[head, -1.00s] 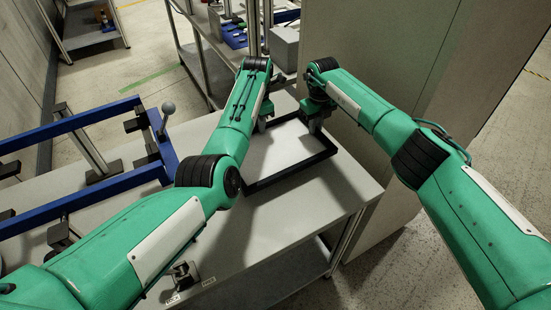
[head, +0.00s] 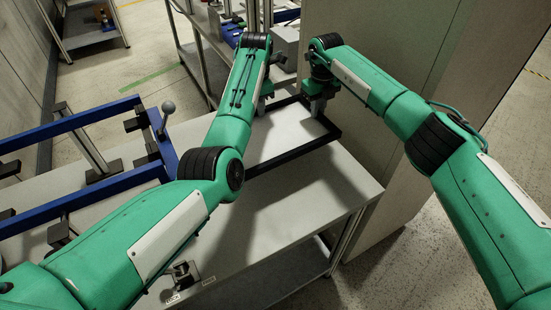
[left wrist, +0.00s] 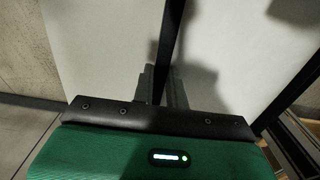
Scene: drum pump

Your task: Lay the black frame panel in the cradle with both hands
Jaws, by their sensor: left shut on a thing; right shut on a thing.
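The black frame panel (head: 295,155) is a thin open rectangle over the right part of the pale table, its near bar and right bar visible. My left forearm hides its left side. My left gripper (head: 263,104) is shut on its far-left part. In the left wrist view the fingers (left wrist: 160,90) close on a black bar (left wrist: 170,35). My right gripper (head: 318,106) is shut on the right bar. The blue frame with black supports (head: 160,150), which looks like the cradle, stands at the left of the table. I cannot tell the panel's exact height above the table.
A grey ball-topped post (head: 168,107) rises by the blue frame. A tall grey cabinet (head: 390,50) stands close behind my right arm. A small metal fixture (head: 182,275) sits at the near edge.

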